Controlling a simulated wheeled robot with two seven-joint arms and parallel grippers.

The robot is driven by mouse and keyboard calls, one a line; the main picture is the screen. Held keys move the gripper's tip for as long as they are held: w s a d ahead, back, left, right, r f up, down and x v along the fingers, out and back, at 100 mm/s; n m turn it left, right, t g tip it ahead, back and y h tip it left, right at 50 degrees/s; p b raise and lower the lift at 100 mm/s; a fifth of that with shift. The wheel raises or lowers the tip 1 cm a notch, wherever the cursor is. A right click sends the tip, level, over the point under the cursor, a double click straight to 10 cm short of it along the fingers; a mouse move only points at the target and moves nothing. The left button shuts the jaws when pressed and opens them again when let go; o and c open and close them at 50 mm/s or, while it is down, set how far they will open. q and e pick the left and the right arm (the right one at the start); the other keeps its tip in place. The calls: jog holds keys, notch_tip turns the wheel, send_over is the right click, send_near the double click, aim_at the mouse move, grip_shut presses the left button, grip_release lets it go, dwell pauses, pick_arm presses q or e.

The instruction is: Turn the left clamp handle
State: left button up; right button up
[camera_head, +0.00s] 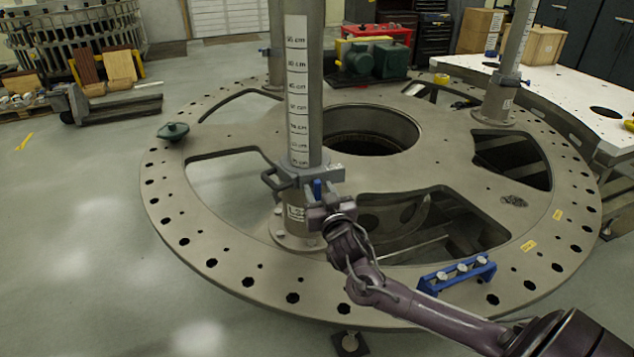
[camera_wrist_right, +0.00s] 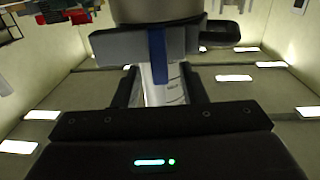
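The left clamp (camera_head: 300,175) is a grey collar around the tall front post with the centimetre scale. Its blue handle (camera_head: 317,188) hangs down on the right front side. My right gripper (camera_head: 321,200) is at the clamp, right by this handle. In the right wrist view the clamp (camera_wrist_right: 118,47) lies just beyond the fingers, and the blue handle (camera_wrist_right: 157,58) points down between the two dark fingertips (camera_wrist_right: 158,72). The fingers are open, with a gap on each side of the handle. My left gripper is not in view.
The post stands on a large round turret plate (camera_head: 215,225) with holes and cut-outs. A blue bracket (camera_head: 457,274) lies on the plate near my right forearm. Another post (camera_head: 505,90) stands at the right, near a white table (camera_head: 560,88). A green object (camera_head: 173,131) sits at the left rim.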

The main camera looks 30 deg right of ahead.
jog(key=shift+x, duration=1.3)
jog(key=shift+f, duration=0.1)
grip_shut()
